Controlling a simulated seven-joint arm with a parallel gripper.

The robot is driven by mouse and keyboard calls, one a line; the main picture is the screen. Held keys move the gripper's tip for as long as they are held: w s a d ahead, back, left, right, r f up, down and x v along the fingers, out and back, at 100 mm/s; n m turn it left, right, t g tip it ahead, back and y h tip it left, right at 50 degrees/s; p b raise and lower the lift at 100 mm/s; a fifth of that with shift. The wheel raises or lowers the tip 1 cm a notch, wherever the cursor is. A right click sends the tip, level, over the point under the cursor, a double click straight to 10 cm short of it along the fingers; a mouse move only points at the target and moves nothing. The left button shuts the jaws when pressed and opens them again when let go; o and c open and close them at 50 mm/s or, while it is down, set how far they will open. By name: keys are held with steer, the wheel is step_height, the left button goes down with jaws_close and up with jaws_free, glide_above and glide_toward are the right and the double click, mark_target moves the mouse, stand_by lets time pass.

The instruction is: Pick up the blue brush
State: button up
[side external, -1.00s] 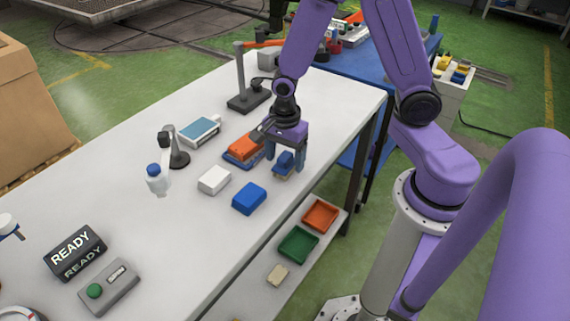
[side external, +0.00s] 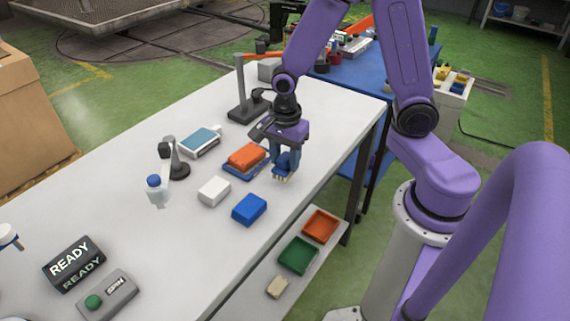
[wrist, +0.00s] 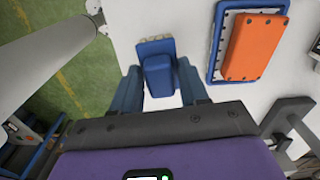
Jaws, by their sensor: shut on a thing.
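The blue brush (side external: 283,166) has a blue body and pale bristles along its lower edge. My gripper (side external: 286,157) is shut on it, near the right edge of the white table. In the wrist view the brush (wrist: 157,72) sits between the two blue fingers of my gripper (wrist: 160,88), with a few bristle tufts showing at its far edge. I cannot tell for certain whether the bristles still touch the table.
An orange block on a blue tray (side external: 231,172) lies just left of my gripper. A white block (side external: 214,191) and a blue block (side external: 249,209) lie nearer the front. A dark stand (side external: 247,107) rises behind. Orange (side external: 321,224) and green (side external: 298,255) trays sit on a lower shelf.

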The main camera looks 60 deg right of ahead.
steer(key=s+d+r, duration=0.1)
steer(key=s+r, duration=0.8)
steer(key=s, duration=0.5)
steer(key=shift+d+r, duration=0.2)
steer(key=shift+r, duration=0.2)
steer(key=shift+o, duration=1.1)
steer(key=shift+c, duration=0.4)
steer(key=shift+w, duration=0.1)
